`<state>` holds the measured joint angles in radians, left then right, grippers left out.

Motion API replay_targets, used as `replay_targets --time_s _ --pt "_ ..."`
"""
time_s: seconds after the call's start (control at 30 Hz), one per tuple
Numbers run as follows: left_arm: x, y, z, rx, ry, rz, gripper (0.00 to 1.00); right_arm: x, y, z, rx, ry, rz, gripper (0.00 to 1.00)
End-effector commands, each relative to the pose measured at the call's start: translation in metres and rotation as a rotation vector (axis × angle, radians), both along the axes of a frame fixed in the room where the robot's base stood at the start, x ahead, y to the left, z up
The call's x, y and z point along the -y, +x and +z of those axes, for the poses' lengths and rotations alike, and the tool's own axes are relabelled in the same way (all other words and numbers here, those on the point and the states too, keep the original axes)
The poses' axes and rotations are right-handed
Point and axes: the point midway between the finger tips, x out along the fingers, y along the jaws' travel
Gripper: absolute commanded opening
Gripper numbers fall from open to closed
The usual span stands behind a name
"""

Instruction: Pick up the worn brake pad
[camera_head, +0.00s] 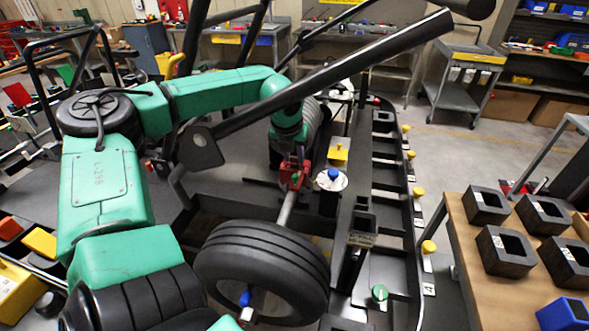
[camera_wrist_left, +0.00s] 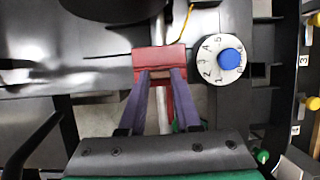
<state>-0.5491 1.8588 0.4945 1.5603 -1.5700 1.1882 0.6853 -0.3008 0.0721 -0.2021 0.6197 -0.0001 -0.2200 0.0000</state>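A red caliper-like block (camera_head: 293,172) with a green spot sits by the pale axle rod, behind the black tyre. In the left wrist view the red block (camera_wrist_left: 158,62) lies at my fingertips. I cannot make out the worn brake pad as a separate piece; it may be hidden at this block. My left gripper (camera_head: 293,160) reaches down to the block from above. Its two purple-grey fingers (camera_wrist_left: 163,75) look apart, with red surface and the rod showing between them. Contact with the block cannot be told. My right gripper is not in view.
A white numbered dial with a blue knob (camera_head: 332,179) stands just right of the gripper. A black tyre (camera_head: 263,270) is in front. Thick black tubes (camera_head: 330,85) cross above the arm. A wooden table (camera_head: 480,262) with black square blocks stands at right.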

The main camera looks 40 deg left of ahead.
Motion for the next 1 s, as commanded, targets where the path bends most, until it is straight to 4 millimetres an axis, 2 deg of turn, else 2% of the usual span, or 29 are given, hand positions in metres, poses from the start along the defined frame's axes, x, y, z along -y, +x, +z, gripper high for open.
replay_targets --time_s 1.0 --pt "-0.0004 -0.001 -0.0015 -0.005 0.0 0.001 0.0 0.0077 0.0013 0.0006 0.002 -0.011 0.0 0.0"
